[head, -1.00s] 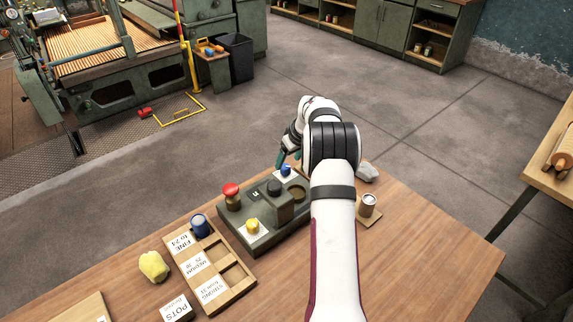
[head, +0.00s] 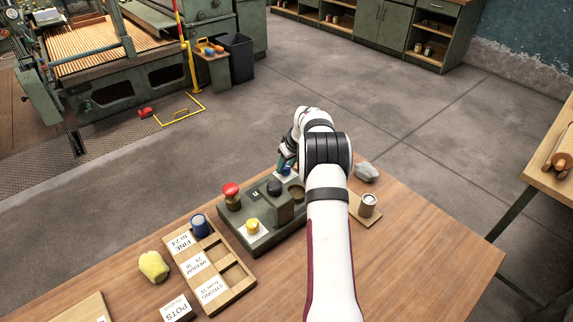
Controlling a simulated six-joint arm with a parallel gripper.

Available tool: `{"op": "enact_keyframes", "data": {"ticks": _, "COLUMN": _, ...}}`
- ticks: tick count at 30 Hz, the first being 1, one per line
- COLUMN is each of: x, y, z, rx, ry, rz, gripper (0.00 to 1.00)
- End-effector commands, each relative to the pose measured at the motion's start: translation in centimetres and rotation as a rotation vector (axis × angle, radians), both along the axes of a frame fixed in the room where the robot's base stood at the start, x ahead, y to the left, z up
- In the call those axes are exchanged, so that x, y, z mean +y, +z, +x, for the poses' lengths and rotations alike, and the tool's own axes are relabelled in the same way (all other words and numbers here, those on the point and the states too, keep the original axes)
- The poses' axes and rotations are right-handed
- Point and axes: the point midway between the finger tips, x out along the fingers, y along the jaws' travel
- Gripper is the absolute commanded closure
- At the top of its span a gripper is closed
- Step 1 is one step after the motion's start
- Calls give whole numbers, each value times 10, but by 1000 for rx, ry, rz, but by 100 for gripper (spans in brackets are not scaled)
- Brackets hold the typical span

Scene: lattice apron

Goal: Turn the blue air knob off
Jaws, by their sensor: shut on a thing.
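The blue air knob (head: 285,171) sits on a white label at the far edge of the grey-green control panel (head: 254,240). My gripper (head: 284,167) is down at the knob, with its fingers around it, and is shut on it. The fingers and wrist partly hide the knob, so I cannot make out which way it points. The panel also carries a red knob (head: 231,195), a yellow knob (head: 252,226) and a raised block with a black top (head: 274,187).
A metal can (head: 368,205) and a grey lump (head: 367,172) are right of my arm. The table's right front is clear.

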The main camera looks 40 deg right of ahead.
Motion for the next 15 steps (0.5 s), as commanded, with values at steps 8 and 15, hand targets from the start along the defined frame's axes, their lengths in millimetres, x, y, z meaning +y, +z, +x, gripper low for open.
{"op": "enact_keyframes", "data": {"ticks": 8, "x": 1, "y": 0, "z": 0, "rx": 1, "ry": -30, "rz": 1, "gripper": 100}}
{"op": "enact_keyframes", "data": {"ticks": 15, "x": 2, "y": 0, "z": 0, "rx": 1, "ry": -169, "rz": 1, "gripper": 100}}
